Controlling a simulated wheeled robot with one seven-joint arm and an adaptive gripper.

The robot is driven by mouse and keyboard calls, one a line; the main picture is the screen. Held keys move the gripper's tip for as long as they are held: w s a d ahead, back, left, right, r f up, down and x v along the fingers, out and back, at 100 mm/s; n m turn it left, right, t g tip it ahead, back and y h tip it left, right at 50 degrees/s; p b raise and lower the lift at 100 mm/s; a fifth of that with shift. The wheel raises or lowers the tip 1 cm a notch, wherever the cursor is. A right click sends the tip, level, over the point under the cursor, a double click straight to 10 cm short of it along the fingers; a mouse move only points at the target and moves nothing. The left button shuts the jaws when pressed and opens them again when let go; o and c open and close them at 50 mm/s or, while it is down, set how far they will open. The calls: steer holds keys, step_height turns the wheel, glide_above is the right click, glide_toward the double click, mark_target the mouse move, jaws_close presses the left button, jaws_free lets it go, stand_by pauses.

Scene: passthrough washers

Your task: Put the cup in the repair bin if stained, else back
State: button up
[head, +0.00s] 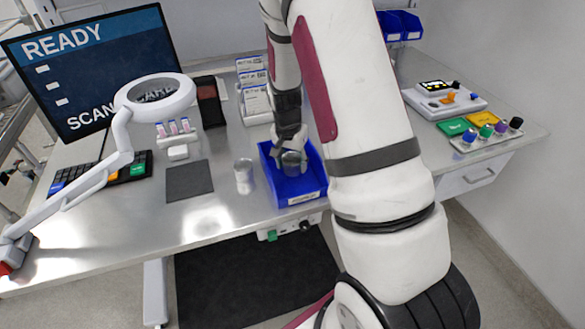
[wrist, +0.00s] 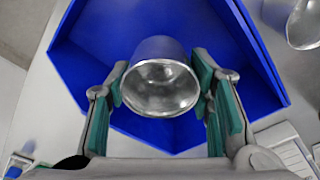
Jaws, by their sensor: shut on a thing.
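A metal cup (wrist: 160,84) is between the green-padded fingers of my gripper (wrist: 163,90), which is shut on it. In the wrist view the cup's open mouth faces the camera and its inside looks clear and shiny; I cannot make out a stain. The head view shows the cup (head: 291,163) held in or just over the blue bin (head: 303,187); I cannot tell whether it touches the bottom. The bin's label is too small to read. A second metal cup (head: 244,176) stands on the table left of the bin and shows partly in the wrist view (wrist: 304,24).
A dark mat (head: 189,180) lies left of the second cup. A white ring lamp (head: 155,97), keyboard (head: 95,175) and screen (head: 95,65) are at the left. Card holders (head: 254,95) stand behind the bin. Coloured knobs and buttons (head: 480,128) are at the right.

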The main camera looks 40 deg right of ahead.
mark_target(292, 169)
steer(key=shift+w+d+f+p, duration=0.1)
steer(key=shift+w+f+p, duration=0.15)
steer(key=shift+f, duration=0.65)
steer(key=shift+w+d+f+p, duration=0.1)
steer(key=shift+f+p, duration=0.15)
steer(key=shift+f, duration=0.65)
steer(key=shift+f, duration=0.1)
steer(key=o, duration=1.3)
